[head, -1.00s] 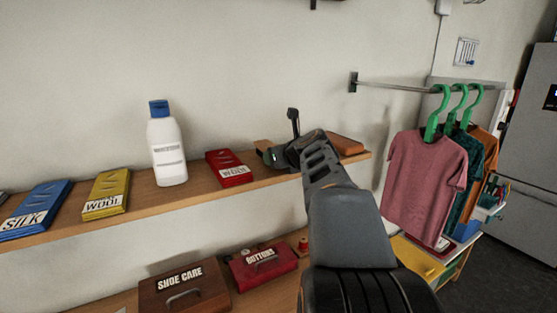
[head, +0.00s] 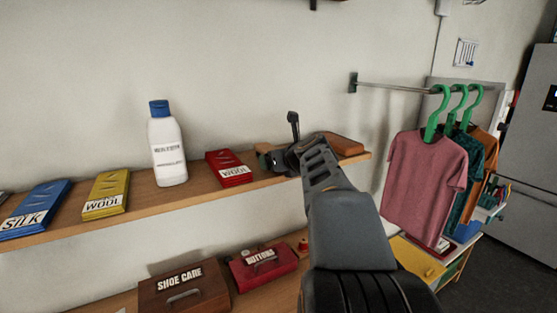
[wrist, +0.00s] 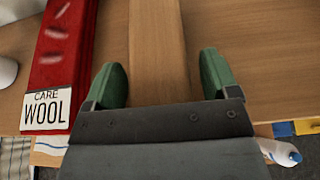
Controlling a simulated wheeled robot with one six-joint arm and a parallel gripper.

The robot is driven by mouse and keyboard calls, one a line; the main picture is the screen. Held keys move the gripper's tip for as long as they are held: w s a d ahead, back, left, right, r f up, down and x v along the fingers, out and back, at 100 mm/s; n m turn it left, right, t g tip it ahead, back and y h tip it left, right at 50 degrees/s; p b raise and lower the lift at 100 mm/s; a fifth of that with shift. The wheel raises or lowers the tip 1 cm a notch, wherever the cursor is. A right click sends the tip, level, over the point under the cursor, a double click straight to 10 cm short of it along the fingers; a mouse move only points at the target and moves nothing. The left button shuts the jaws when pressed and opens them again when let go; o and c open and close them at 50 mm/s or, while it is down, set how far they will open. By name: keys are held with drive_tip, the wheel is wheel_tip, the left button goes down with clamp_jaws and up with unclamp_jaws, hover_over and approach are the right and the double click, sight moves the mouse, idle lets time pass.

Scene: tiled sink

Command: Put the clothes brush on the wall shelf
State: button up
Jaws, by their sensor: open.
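A plain wooden bar, which looks like the clothes brush (wrist: 158,35), lies on the wooden wall shelf (wrist: 255,60) between my fingers in the wrist view. Its bristles are not visible, and its near end is hidden by my gripper. My gripper (wrist: 160,80) is open, with one green finger on each side of the bar and a gap on both sides. In the head view my gripper (head: 276,160) is low at the wall shelf (head: 205,188), right of the red wool packet. A bit of the wooden bar (head: 264,146) shows behind it.
The red wool packet (head: 229,168) lies close to the left of my gripper. A brown block (head: 346,145) sits at the shelf's right end. A white bottle (head: 167,148) stands farther left. Boxes (head: 184,290) stand below. Shirts (head: 427,175) hang on a rail at right.

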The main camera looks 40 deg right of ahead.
drive_tip(key=shift+r, duration=0.25)
drive_tip(key=b+v, duration=0.1)
drive_tip(key=v, duration=1.1)
drive_tip(key=a+f+n+g+y, duration=0.3)
drive_tip(key=a+f+n+g, duration=0.2)
drive_tip(key=a+f+n, duration=1.25)
drive_tip(key=s+a+f+n+g, duration=0.2)
drive_tip(key=f+n, duration=0.3)
drive_tip(key=n, duration=0.5)
drive_tip(key=s+a+f+n+g+h, duration=0.1)
drive_tip(key=s+f+n, duration=0.4)
drive_tip(key=n, duration=0.5)
drive_tip(key=shift+a+g, duration=0.5)
drive_tip(key=shift+a, duration=0.05)
